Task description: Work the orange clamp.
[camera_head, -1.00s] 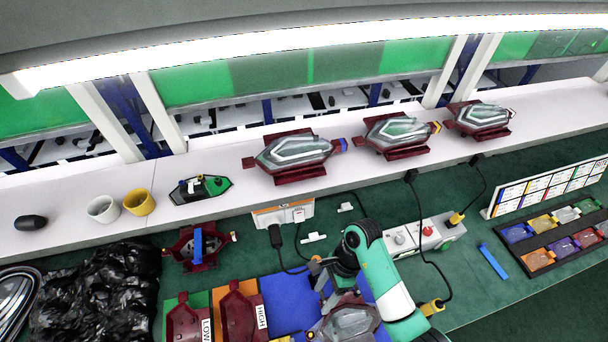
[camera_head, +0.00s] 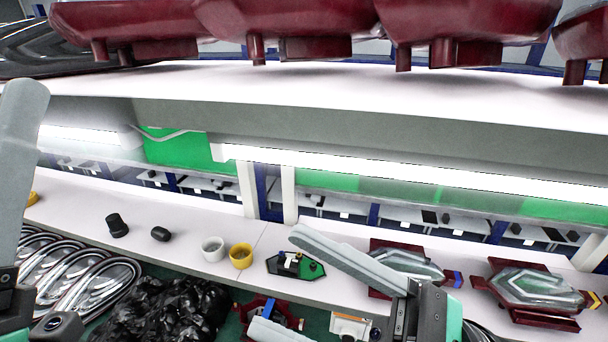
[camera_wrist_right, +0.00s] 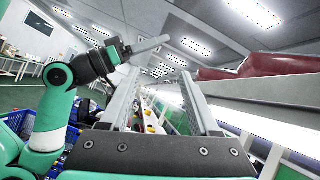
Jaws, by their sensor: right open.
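The orange clamp cannot be made out in either view now. My right gripper (camera_head: 278,280) is open and empty at the bottom centre of the head view, raised in front of the white shelf. Its two spread fingers also show in the right wrist view (camera_wrist_right: 158,72), with nothing between them. My left gripper (camera_head: 20,150) shows at the left edge of the head view as a long grey finger. It also shows in the right wrist view (camera_wrist_right: 148,46), but its opening is unclear.
Tail lamps (camera_head: 530,287) stand on the white shelf at right. A yellow cup (camera_head: 241,256), a white cup (camera_head: 213,248) and black parts (camera_head: 117,226) stand further left. A black plastic bag (camera_head: 160,310) lies below. Dark red housings (camera_head: 290,18) sit on a ledge overhead.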

